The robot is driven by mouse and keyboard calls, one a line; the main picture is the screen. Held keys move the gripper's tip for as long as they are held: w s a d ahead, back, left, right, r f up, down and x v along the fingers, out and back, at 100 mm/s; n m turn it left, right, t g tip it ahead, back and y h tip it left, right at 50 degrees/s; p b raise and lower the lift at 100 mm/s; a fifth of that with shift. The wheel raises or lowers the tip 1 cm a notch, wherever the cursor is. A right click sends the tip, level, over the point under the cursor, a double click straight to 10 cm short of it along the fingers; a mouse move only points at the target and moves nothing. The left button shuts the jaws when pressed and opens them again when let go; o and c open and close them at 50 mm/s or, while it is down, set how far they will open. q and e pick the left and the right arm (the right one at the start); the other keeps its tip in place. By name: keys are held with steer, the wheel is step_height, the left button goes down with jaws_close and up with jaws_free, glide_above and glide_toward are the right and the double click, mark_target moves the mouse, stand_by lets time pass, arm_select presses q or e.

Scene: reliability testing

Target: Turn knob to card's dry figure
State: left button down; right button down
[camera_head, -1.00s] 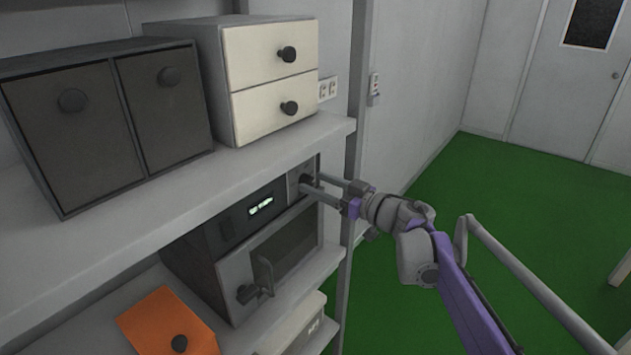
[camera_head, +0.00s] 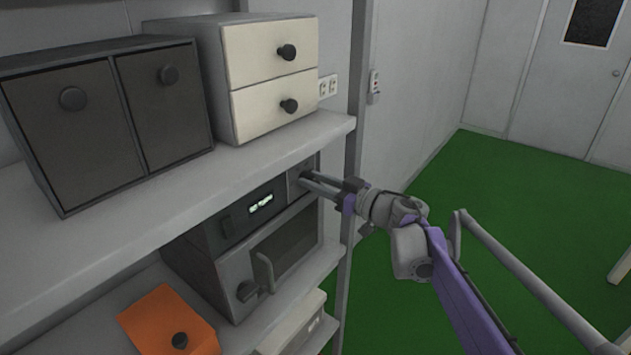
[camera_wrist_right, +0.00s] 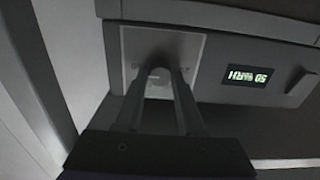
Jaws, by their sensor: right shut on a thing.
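A dark chamber (camera_head: 234,272) with a handled, windowed door stands on the middle shelf. Its control strip has a lit display (camera_head: 261,203), upside down in the right wrist view (camera_wrist_right: 249,76), seemingly reading about 50 RH. The knob (camera_wrist_right: 158,87) is on a pale plate beside the display and is mostly hidden by my fingers. My right gripper (camera_head: 306,179) is shut on the knob; its fingers also show in the wrist view (camera_wrist_right: 158,75). The knob's pointer and scale are not readable. I cannot make out a card. My left gripper is out of view.
The upper shelf (camera_head: 250,163) overhangs the chamber and carries a dark two-door cabinet (camera_head: 105,120) and a cream drawer unit (camera_head: 270,80). An orange box (camera_head: 165,318) sits lower left. A shelf post (camera_head: 352,150) stands close to my right gripper. Green floor (camera_head: 530,215) is open at right.

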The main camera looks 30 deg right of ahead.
steer(key=shift+n, duration=0.3)
steer(key=n, duration=1.5)
steer(key=n+p, duration=0.1)
steer(key=n, duration=0.7)
steer(key=shift+a+f, duration=0.1)
steer(key=shift+f, duration=0.15)
stand_by(0.4)
steer(key=c, duration=0.5)
jaws_free()
steer(key=shift+s, duration=0.1)
steer(key=shift+c, duration=0.2)
steer(key=shift+s, duration=0.1)
